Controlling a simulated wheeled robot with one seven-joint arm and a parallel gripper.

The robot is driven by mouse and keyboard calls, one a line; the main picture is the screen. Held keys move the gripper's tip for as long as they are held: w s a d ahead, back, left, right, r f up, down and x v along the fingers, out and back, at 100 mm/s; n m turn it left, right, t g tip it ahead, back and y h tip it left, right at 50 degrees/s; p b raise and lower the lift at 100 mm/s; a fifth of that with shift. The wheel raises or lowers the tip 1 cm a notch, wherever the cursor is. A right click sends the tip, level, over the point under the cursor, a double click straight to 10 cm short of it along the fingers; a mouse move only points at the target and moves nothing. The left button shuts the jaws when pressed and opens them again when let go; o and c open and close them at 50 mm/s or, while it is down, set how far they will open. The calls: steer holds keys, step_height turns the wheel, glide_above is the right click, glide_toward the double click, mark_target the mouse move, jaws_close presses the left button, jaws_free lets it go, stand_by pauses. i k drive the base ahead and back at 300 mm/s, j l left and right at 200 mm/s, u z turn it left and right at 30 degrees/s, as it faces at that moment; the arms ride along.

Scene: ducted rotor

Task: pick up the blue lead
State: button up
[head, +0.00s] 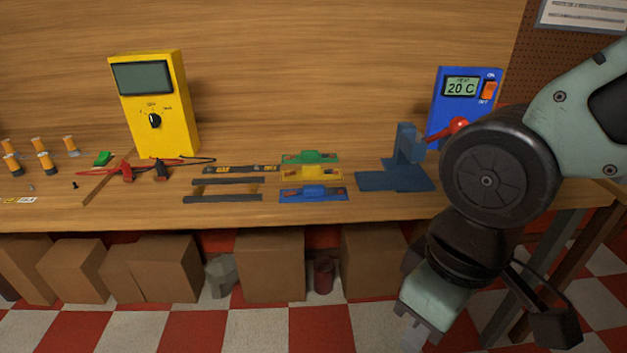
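The blue lead (314,190) appears to be the small blue block with dark ends on a flat blue plate (291,196) on the workbench. It is the nearest of three similar coloured pieces, with a yellow one (311,171) and a green one (311,156) behind it. My gripper (414,338) hangs at the lower right, in front of the bench and below its top, well apart from the blue lead. Its fingertips are small and partly cut off by the bottom edge, so its opening does not show.
Dark strips (222,199) lie left of the coloured pieces. A blue stand (394,180) and a blue heater box (460,88) with a red-tipped tool (458,126) are to the right. A yellow meter (153,105) stands at the left. Cardboard boxes (270,265) sit under the bench.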

mark_target(315, 190)
steer(key=i+j+z, duration=0.15)
steer(key=j+z, duration=0.2)
steer(key=i+j+z, duration=0.15)
steer(key=j+z, duration=0.55)
steer(key=i+l, duration=0.05)
